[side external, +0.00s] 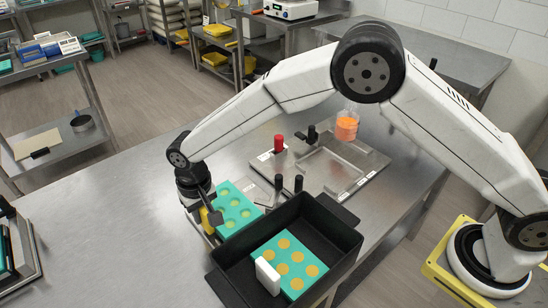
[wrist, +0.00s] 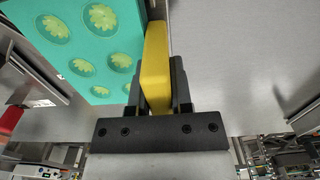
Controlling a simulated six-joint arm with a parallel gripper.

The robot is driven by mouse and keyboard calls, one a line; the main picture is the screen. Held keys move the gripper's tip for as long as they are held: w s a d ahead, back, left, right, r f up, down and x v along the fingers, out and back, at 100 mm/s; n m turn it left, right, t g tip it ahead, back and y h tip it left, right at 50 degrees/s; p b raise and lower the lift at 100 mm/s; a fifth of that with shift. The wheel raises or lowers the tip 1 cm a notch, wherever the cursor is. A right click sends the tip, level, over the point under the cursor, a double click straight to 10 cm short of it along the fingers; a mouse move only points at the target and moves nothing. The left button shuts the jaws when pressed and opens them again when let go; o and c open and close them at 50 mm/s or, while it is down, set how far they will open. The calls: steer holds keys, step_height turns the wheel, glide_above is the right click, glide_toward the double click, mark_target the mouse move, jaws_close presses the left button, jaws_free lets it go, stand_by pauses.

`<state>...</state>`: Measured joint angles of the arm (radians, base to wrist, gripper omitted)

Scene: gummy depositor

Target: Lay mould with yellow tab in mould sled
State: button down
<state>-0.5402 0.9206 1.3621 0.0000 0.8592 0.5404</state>
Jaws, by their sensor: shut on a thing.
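The teal mould (side external: 238,208) has several round cavities with pale flower shapes and a yellow tab (side external: 213,216) on its left side. It lies roughly flat left of the black bin. My gripper (wrist: 157,85) is shut on the yellow tab (wrist: 156,65), one dark finger on each side, with the mould (wrist: 85,40) beyond to the left in the wrist view. I cannot tell whether the mould is clear of the surface below. A metal plate with a rectangular framed bed (side external: 330,172), possibly the mould sled, stands to the right behind the mould; the bed looks empty.
A black bin (side external: 345,240) in front holds another teal mould (side external: 308,270) with orange-filled cavities and a white tab (side external: 267,276). Red (side external: 279,143) and black (side external: 312,134) knobs and an orange-filled vessel (side external: 347,126) stand around the plate. The bench's left part is mostly clear.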

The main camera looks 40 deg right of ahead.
steer(key=shift+r, duration=0.15)
steer(key=shift+r, duration=2.4)
steer(key=c, duration=1.1)
jaws_free()
jaws_close()
